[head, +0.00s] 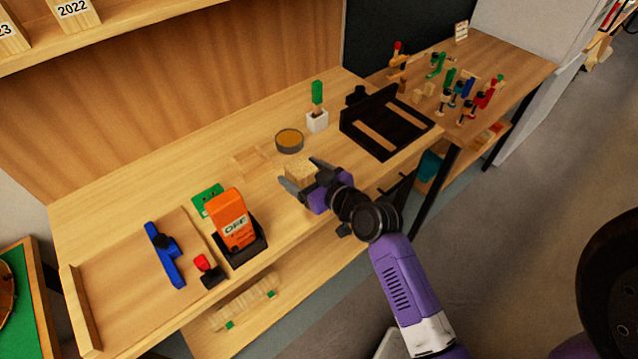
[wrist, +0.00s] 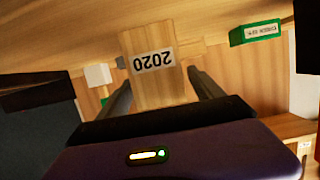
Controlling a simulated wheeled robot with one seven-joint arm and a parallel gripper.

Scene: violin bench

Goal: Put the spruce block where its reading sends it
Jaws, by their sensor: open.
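The spruce block (head: 298,174) is pale wood and sits on the bench near its front edge. In the wrist view the block (wrist: 154,88) carries a label reading 2020, upside down. My gripper (head: 303,174) is open, with one finger on each side of the block. In the wrist view the gripper (wrist: 160,88) also straddles it; I cannot tell whether either finger touches it. The orange device (head: 235,218) in a black stand shows OFF.
Blocks marked 2022 (head: 73,10) and ending in 23 (head: 10,38) stand on the upper shelf. A shallow wooden tray (head: 250,160), a round dish (head: 289,140), a white pot (head: 317,122) and a black tray (head: 385,130) are nearby. A blue tool (head: 163,255) lies left.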

